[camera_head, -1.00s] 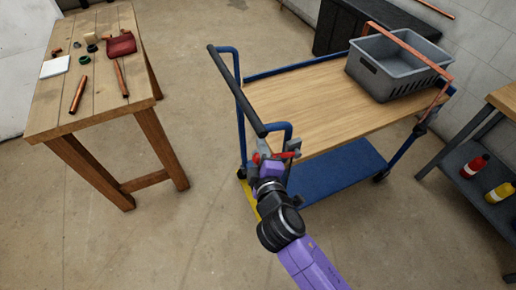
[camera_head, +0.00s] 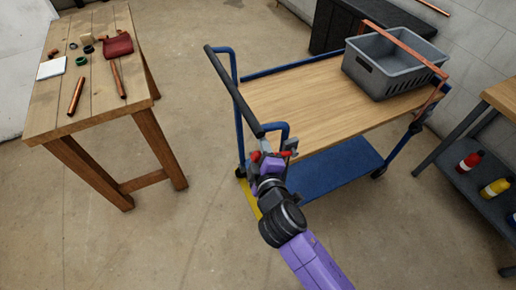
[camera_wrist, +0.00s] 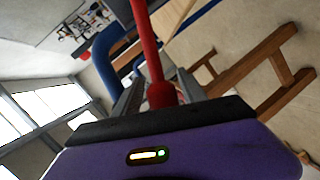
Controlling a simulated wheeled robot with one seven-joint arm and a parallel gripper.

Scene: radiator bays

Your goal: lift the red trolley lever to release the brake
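The red trolley lever (camera_head: 285,154) is at the near left corner of the blue trolley (camera_head: 308,113), below its black push handle. My gripper (camera_head: 270,155) is at this lever. In the wrist view the red lever (camera_wrist: 151,50) runs between my two grey fingers (camera_wrist: 160,88), its thicker near end close to the gripper body. The fingers stand on either side and look open around it. Contact cannot be made out. The trolley's blue tube also shows behind the left finger. The lever's pivot and any brake part are hidden.
A grey basket (camera_head: 391,65) with a copper pipe bent over it stands on the trolley top. A wooden table (camera_head: 75,117) with pipes and small parts is at the left. A shelf (camera_head: 485,185) with bottles is at the right. The floor between table and trolley is clear.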

